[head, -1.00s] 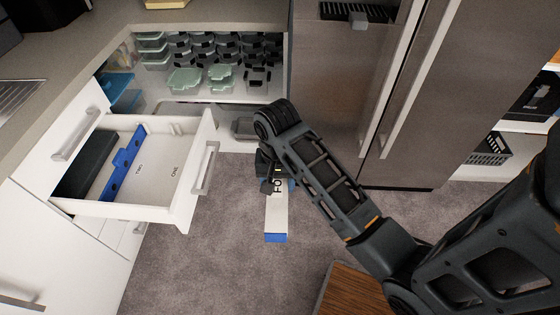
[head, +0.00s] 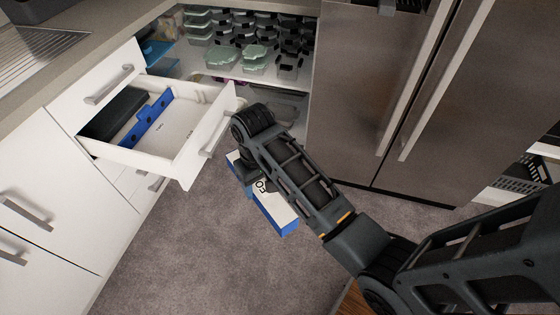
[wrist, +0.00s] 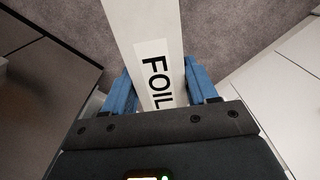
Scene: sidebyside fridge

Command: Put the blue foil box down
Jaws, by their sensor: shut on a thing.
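The blue foil box (head: 278,207) is long, with a white top lettered "FOIL" and blue sides and end. My gripper (head: 246,180) is shut on it and holds it in the air above the carpet, in front of the open drawer. The arm hides part of the box in the head view. In the wrist view the box (wrist: 150,35) runs away from me between the two blue fingers of my gripper (wrist: 158,88).
An open white drawer (head: 213,135) holds a blue divider (head: 150,122) and a dark item. Behind it is an open cabinet with several green-lidded containers (head: 255,55). A steel fridge (head: 345,90) stands right. Carpet (head: 200,250) is clear below.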

